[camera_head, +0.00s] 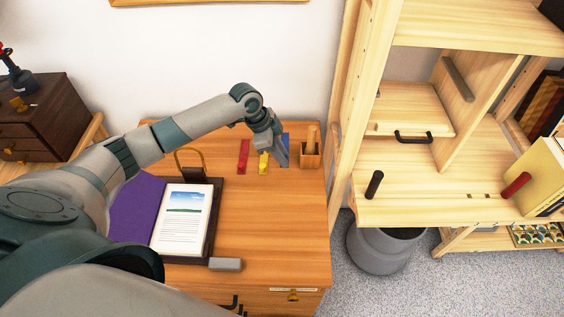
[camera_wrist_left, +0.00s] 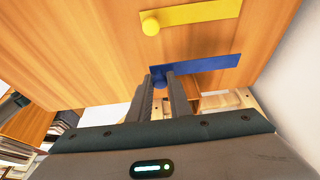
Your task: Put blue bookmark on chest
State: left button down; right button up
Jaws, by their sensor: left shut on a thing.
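The blue bookmark (camera_head: 286,141) lies on the wooden desk, to the right of the red and yellow ones. In the left wrist view, the blue bookmark (camera_wrist_left: 210,65) is a flat strip with a round blue knob at one end. My left gripper (camera_head: 281,161) is low over the desk at this bookmark. In the left wrist view, the fingers of my left gripper (camera_wrist_left: 160,77) are closed around the knob. A dark brown chest (camera_head: 50,122) with drawers stands at the far left. My right gripper is not in view.
The yellow bookmark (camera_head: 263,164) and red bookmark (camera_head: 243,157) lie close by on the desk (camera_head: 290,215). A wooden holder (camera_head: 311,155) stands just right. An open book (camera_head: 183,215) is on the left, with a grey block (camera_head: 225,264) in front. A wooden shelf unit (camera_head: 410,195) rises at right.

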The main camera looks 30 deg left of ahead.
pick_arm(q)
notch_tip(320, 180, down, 3)
jog(key=shift+r+p, duration=0.1)
jog(key=shift+p, duration=0.2)
jog(key=shift+f, duration=0.45)
jog(key=c, duration=1.6)
grip_release()
jog(key=shift+f, duration=0.1)
jog(key=shift+c, duration=0.2)
